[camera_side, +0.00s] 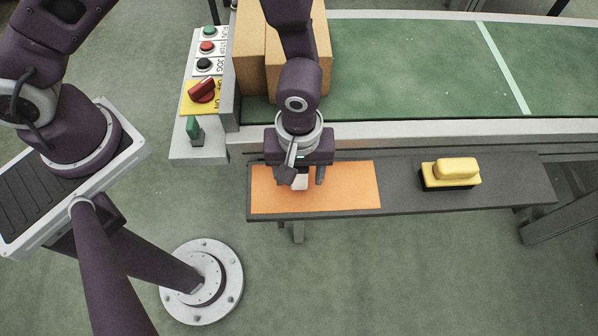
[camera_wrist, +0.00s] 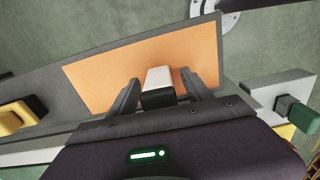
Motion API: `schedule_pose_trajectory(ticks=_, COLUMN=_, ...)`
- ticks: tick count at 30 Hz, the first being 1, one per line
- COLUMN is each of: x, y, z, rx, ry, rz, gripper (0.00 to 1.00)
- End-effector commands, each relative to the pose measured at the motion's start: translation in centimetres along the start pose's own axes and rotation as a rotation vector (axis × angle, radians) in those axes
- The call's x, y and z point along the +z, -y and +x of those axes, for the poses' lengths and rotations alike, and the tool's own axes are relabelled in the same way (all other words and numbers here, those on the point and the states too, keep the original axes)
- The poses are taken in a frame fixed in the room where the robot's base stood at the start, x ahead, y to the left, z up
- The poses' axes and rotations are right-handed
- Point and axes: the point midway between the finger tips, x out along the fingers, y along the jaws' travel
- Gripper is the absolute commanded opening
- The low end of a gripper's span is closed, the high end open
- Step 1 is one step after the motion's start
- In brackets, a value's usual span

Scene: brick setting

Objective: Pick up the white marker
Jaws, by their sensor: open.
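The white marker (camera_wrist: 158,77) shows in the wrist view as a white block with a dark end, over the orange sheet (camera_wrist: 95,82). In the side view only a small white part of the marker (camera_side: 300,183) shows below my gripper (camera_side: 303,177). In the wrist view my gripper (camera_wrist: 160,80) is open, with one finger on each side of the marker. Gaps show between the marker and both fingers. The orange sheet (camera_side: 350,190) lies on the left part of a grey shelf. I cannot tell the exact height of my fingertips over the sheet.
Behind are a green conveyor (camera_side: 420,70) and cardboard boxes (camera_side: 250,60). A control panel (camera_side: 225,140) with buttons stands at the left. Shelf between sheet and block is clear.

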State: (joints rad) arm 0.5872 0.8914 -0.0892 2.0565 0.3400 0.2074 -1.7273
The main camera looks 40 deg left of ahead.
Motion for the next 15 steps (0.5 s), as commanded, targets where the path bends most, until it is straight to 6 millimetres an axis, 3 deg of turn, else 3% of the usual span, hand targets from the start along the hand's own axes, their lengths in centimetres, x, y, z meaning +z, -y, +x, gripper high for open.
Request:
schedule_pose_trajectory(ticks=8, x=-0.02, y=-0.01, z=0.60, rx=0.001, ry=0.000, rz=-0.001, gripper=0.56)
schedule_pose_trajectory(ticks=15, x=-0.04, y=0.00, z=0.57, rx=0.000, ry=-0.001, rz=-0.001, gripper=0.09)
